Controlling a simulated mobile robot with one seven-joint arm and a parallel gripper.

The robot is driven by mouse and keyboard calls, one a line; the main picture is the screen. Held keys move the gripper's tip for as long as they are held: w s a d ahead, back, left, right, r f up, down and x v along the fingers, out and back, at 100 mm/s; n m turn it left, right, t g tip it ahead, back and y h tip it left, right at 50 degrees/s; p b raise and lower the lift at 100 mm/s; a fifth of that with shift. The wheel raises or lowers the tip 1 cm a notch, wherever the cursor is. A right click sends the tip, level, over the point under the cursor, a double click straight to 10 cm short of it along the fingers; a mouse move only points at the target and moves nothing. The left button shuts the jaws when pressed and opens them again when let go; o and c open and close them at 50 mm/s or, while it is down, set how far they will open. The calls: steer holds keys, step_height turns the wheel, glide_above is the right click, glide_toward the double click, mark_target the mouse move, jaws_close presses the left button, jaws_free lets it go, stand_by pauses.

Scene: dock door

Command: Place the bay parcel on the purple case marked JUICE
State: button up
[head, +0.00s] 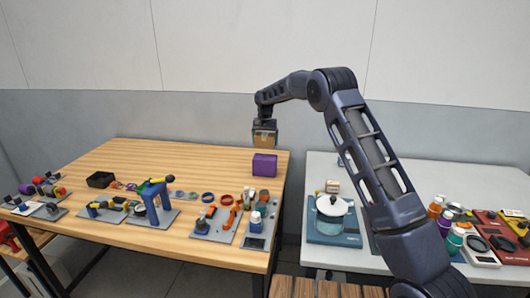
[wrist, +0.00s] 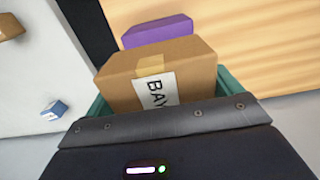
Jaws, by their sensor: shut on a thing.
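My gripper (head: 264,134) is shut on the bay parcel, a small brown box (head: 265,140) held in the air over the back right of the wooden table. In the wrist view the parcel (wrist: 165,65) sits between the green fingers, with tape on top and a white label reading "BAY". The purple case (head: 264,165) stands on the wooden table below the parcel in the head view. It also shows in the wrist view (wrist: 157,32), beyond the parcel and partly hidden by it. A gap shows between parcel and case in the head view. No JUICE marking is legible.
The wooden table (head: 190,160) is clear at the back. Several tools and grey trays line its front half, with a black bin (head: 100,179) at left. A white table (head: 400,172) at right, across a gap, holds a white pot (head: 331,206), a small box (head: 332,186) and bottles.

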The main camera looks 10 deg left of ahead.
mark_target(265, 157)
steer(key=shift+f, duration=3.05)
steer(key=o, duration=0.8)
steer(key=shift+f, duration=0.15)
steer(key=shift+o, duration=0.2)
